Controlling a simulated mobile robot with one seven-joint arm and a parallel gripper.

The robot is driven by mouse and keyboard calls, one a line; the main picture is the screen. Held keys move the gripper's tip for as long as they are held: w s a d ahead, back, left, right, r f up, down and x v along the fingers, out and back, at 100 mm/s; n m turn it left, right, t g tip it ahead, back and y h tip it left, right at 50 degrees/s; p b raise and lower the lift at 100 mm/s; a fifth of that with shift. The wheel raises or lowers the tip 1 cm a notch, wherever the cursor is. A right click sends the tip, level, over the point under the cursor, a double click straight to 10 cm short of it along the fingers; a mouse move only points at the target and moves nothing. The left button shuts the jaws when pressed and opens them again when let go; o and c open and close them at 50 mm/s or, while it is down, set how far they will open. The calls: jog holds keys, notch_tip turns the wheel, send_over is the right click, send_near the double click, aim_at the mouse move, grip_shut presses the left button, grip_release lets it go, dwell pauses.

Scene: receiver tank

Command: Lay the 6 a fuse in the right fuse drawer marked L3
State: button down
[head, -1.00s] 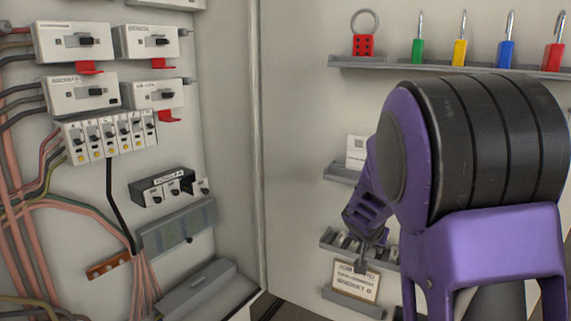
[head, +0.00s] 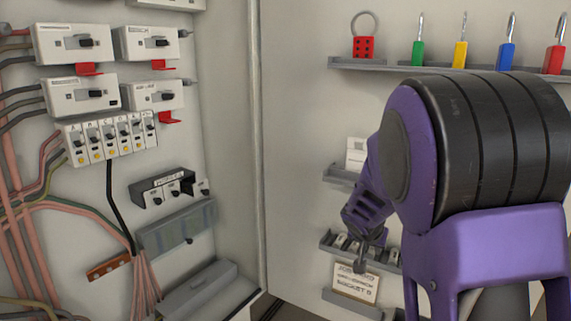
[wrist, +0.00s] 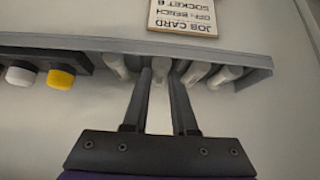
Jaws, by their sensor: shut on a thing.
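My gripper (wrist: 161,72) is shut on a pale fuse (wrist: 160,66) at the grey rack (wrist: 235,55) on the door panel; any rating on it cannot be read. The fuse still appears to be among the others in the rack. In the head view my gripper (head: 362,264) is small, in front of the rack (head: 328,242) and just above the job card. The black fuse holder block (head: 148,191) with three white drawers is on the cabinet back at left. Its rightmost drawer (head: 203,187) stands apart from the block; its marking is not legible.
More pale fuses (wrist: 225,76) lie beside the held one. A job card (head: 355,283) sits below the rack. A shelf (head: 385,66) with padlocks is above. My arm hides much of the right side. Open space lies between the rack and the fuse block.

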jog(key=shift+d+r+p, duration=0.1)
jog(key=shift+r+p, duration=0.2)
jog(key=shift+r, duration=0.8)
jog(key=v, duration=0.8)
jog(key=shift+s+r, duration=0.2)
jog(key=shift+r, duration=0.15)
